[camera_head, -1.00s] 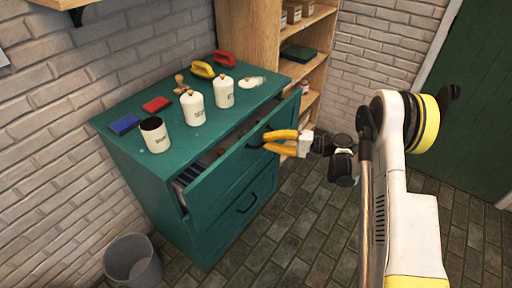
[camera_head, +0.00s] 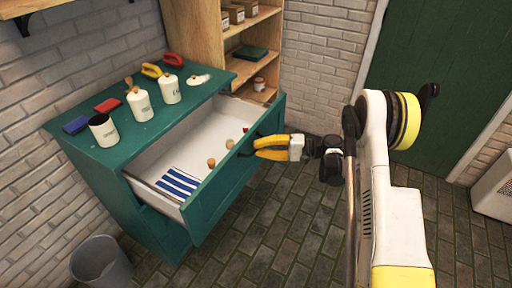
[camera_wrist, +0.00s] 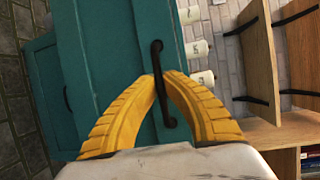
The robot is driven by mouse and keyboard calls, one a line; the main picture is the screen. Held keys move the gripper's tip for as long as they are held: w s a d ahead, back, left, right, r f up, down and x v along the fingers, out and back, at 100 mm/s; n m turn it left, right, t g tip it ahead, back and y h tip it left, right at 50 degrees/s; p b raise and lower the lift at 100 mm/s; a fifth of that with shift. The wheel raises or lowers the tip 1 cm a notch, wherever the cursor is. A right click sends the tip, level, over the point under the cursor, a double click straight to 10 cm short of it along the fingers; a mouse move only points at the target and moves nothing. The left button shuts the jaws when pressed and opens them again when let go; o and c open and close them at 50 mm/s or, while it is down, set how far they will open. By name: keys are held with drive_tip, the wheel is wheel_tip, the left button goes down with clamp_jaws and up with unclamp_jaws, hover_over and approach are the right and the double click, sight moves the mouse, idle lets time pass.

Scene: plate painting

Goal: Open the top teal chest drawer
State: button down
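The teal chest (camera_head: 165,225) stands against the brick wall, and its top drawer (camera_head: 215,200) is pulled well out. The drawer's pale inside shows in the head view. My gripper (camera_head: 257,147) is at the drawer front, its yellow fingers closed around the dark bar handle (camera_wrist: 158,60). In the wrist view the two fingertips (camera_wrist: 161,77) meet the handle from both sides. The drawer holds a blue-and-white striped cloth (camera_head: 178,182) and several small round knobs (camera_head: 211,163).
On the chest top stand white canisters (camera_head: 139,103), a dark-mouthed cup (camera_head: 103,130), and blue, red and yellow blocks or brushes. A wooden shelf (camera_head: 192,30) is behind. A grey bin (camera_head: 100,262) stands at the lower left.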

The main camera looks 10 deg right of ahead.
drive_tip(key=shift+s, duration=0.1)
idle(0.3)
drive_tip(key=c, duration=1.5)
unclamp_jaws()
drive_tip(key=shift+d, duration=0.15)
drive_tip(key=v, duration=1.2)
